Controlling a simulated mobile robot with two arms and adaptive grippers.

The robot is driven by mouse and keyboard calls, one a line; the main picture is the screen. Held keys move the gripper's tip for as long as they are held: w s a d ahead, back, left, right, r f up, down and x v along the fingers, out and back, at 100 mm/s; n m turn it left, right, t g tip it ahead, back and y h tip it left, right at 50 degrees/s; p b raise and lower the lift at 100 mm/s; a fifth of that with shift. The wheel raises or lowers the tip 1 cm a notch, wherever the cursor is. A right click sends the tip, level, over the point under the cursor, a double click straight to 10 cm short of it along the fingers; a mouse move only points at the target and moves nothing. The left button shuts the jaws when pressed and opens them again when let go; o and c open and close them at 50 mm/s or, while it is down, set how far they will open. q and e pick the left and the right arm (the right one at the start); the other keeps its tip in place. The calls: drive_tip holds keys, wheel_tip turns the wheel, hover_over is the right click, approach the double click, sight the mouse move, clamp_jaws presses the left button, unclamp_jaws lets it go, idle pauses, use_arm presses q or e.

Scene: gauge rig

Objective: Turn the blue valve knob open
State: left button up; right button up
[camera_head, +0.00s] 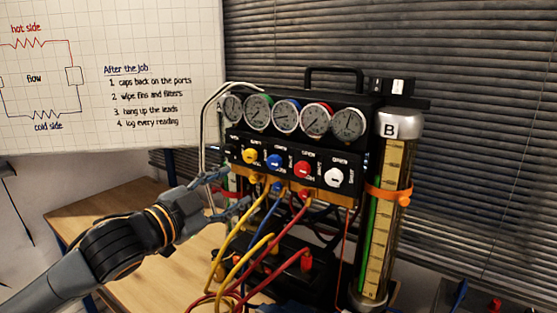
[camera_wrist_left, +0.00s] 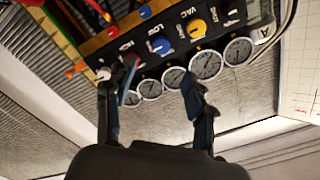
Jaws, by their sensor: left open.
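The blue valve knob (camera_head: 273,161) sits on the black front panel of the gauge rig, between a yellow knob (camera_head: 249,156) and a red knob (camera_head: 302,168). In the left wrist view the blue knob (camera_wrist_left: 161,46) shows uncovered, beyond the gap between my fingers. My left gripper (camera_head: 229,190) is open and empty, left of and below the knobs in the head view, apart from the blue knob. Its fingers also show in the left wrist view (camera_wrist_left: 160,76), where one fingertip partly covers the red knob. My right gripper is not in view.
A row of several gauges (camera_head: 287,116) sits above the knobs. A white knob (camera_head: 334,177) is at the right. Yellow, blue and red hoses (camera_head: 265,215) hang below the panel. A bent pale tube (camera_head: 203,130) stands near my gripper. A clear cylinder marked B (camera_head: 397,165) stands right.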

use_arm(q)
drive_tip(key=p, duration=0.2)
approach(272, 164)
drive_tip(key=w, duration=0.1)
drive_tip(key=x, duration=0.3)
drive_tip(key=p+x, duration=0.1)
drive_tip(key=x, duration=0.3)
drive_tip(key=shift+s+d+r, duration=0.15)
drive_tip(key=shift+s+d, duration=0.1)
drive_tip(key=shift+p+x, duration=0.35)
drive_tip(key=shift+x, duration=0.5)
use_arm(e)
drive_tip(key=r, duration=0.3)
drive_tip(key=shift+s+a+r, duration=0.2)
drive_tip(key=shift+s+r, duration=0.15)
use_arm(q)
clamp_jaws()
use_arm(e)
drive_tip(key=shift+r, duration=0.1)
